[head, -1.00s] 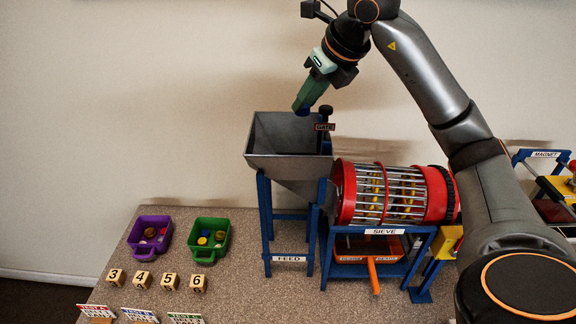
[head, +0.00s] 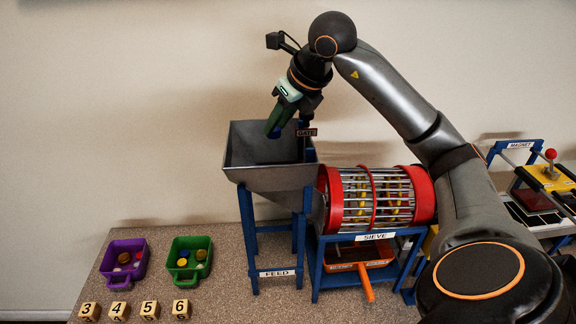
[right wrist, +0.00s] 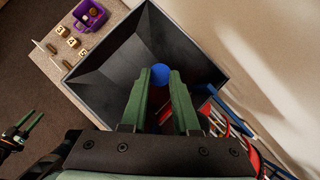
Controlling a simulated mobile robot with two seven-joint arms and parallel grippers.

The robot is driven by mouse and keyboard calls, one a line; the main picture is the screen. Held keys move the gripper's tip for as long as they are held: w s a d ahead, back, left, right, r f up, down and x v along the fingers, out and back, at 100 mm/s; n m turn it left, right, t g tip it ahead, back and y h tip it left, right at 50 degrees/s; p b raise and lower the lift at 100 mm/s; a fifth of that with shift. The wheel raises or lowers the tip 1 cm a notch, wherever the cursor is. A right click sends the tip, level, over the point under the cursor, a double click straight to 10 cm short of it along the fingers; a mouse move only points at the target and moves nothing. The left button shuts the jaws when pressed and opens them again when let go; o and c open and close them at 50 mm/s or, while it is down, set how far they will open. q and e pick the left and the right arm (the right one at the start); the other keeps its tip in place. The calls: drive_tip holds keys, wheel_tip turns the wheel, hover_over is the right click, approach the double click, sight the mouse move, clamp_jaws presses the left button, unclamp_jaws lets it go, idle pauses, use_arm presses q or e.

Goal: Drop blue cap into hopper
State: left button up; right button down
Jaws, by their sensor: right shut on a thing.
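The blue cap (right wrist: 160,74) is between the green fingertips of my right gripper (right wrist: 160,80), which is shut on it. In the head view my right gripper (head: 274,130) points down over the mouth of the grey metal hopper (head: 240,160), and a bit of blue shows at its tips. The exact height of the cap against the rim is hard to tell. In the right wrist view, my left gripper (right wrist: 33,122) shows at the left edge with its two green fingers apart, away from the hopper.
A gate post with a label (head: 306,132) stands at the hopper's right side. The red sieve drum (head: 376,196) is right of it. Purple (head: 124,262) and green (head: 189,262) bins with small pieces stand on the left, behind numbered blocks (head: 118,310).

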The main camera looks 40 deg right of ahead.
drive_tip(key=shift+f, duration=0.1)
drive_tip(key=c, duration=0.6)
unclamp_jaws()
drive_tip(key=p+v, duration=0.1)
drive_tip(key=v, duration=1.1)
drive_tip(key=shift+s+r+p, duration=0.15)
drive_tip(key=shift+r+p, duration=0.1)
drive_tip(key=shift+p, duration=0.1)
